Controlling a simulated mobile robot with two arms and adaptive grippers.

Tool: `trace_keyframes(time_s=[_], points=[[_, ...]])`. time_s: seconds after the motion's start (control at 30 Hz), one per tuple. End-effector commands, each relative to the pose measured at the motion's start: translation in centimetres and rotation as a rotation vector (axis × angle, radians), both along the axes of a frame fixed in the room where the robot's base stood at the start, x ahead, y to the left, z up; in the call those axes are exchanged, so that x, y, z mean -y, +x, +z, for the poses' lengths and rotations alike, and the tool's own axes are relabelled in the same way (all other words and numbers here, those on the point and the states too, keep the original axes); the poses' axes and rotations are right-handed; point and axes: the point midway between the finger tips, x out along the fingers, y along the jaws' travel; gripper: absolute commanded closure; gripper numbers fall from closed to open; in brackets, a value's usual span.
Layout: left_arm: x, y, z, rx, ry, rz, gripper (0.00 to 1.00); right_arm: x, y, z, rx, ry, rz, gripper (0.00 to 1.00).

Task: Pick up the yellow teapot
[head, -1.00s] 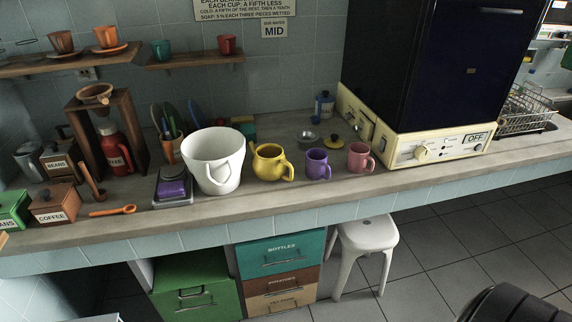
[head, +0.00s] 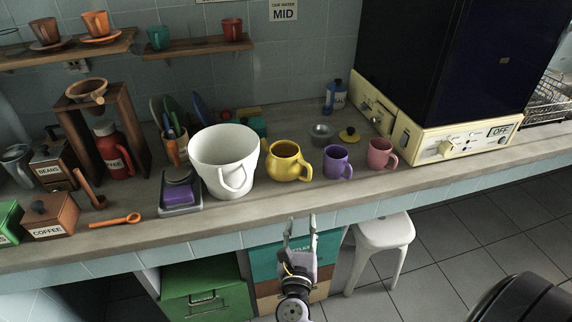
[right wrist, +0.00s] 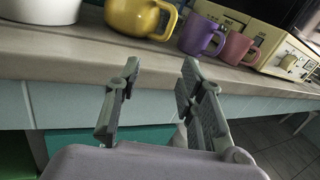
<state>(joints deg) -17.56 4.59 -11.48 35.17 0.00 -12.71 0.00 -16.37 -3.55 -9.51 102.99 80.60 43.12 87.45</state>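The yellow teapot (head: 284,161) stands on the counter between a large white pot and a purple mug, its lid off. My right gripper (head: 300,222) is open and empty, in front of the counter edge and nearer than the teapot. In the right wrist view the teapot (right wrist: 140,14) shows beyond and above the open fingers (right wrist: 160,75), cut off by the top edge. My left gripper is not in view.
The white pot (head: 224,160) stands close left of the teapot. The purple mug (head: 337,162) and pink mug (head: 380,154) stand to its right. A small metal bowl (head: 321,133) is behind. The counter's front strip (head: 280,197) is clear. A white stool (head: 383,233) stands below.

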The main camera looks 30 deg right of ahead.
Motion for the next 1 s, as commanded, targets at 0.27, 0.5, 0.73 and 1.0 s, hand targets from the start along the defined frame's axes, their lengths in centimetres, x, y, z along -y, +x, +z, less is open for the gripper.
trace_keyframes(time_s=[0.27, 0.5, 0.73, 1.0], points=[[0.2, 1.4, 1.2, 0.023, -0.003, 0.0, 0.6, 2.7, 2.3, 1.6, 0.069, 0.102, -0.042, 0.64], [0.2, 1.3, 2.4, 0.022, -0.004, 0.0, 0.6, 5.9, 6.6, 1.5, 0.068, 0.098, -0.04, 0.64], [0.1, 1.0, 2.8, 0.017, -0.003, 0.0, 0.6, 7.8, 9.1, 1.3, 0.065, 0.1, -0.039, 0.64], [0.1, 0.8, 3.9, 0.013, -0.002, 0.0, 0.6, 9.2, 11.1, 2.1, 0.065, 0.096, -0.04, 0.64]])
